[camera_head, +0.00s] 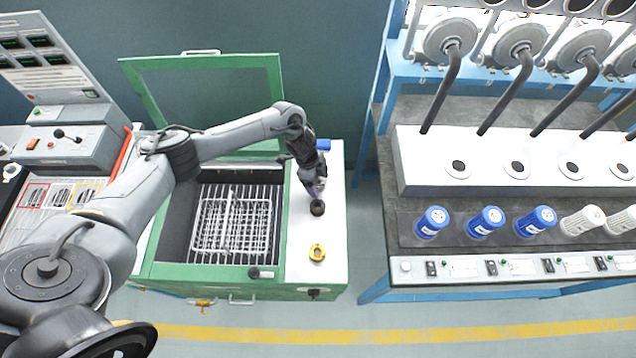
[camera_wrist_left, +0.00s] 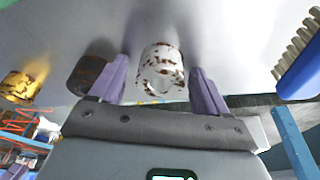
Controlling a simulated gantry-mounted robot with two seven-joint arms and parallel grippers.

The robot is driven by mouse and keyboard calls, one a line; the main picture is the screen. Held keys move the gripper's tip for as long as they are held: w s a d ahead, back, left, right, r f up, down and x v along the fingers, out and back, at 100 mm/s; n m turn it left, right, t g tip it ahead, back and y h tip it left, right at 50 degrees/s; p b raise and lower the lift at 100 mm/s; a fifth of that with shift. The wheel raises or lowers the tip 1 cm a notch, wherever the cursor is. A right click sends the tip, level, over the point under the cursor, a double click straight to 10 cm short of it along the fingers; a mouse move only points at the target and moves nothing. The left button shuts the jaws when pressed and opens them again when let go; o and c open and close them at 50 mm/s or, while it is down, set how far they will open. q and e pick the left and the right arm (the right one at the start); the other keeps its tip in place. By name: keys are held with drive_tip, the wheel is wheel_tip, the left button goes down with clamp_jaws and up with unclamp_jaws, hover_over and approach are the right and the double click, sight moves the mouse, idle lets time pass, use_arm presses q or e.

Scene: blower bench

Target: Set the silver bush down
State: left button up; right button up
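The silver bush (camera_wrist_left: 161,72), pale with rust-brown spots, is between the two purple fingers of my left gripper (camera_wrist_left: 163,88) in the left wrist view. A narrow gap shows between the bush and the fingers, so the gripper looks open around it. The bush is at the white side top of the green-framed cabinet. In the head view my left gripper (camera_head: 317,186) points down over that white top (camera_head: 328,230) and hides the silver bush. My right gripper is not in view.
A dark brown bush (camera_head: 317,208) stands close beside my left gripper, by its left finger in the wrist view (camera_wrist_left: 92,74). A yellow bush (camera_head: 317,253) stands nearer the front. A blue brush (camera_wrist_left: 300,70) lies on the other side. The wire basket (camera_head: 232,225) is left.

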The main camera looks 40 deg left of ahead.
use_arm(q)
drive_tip(key=c, duration=1.2)
drive_tip(key=shift+r, duration=0.1)
drive_tip(key=shift+c, duration=0.3)
drive_tip(key=shift+r, duration=0.1)
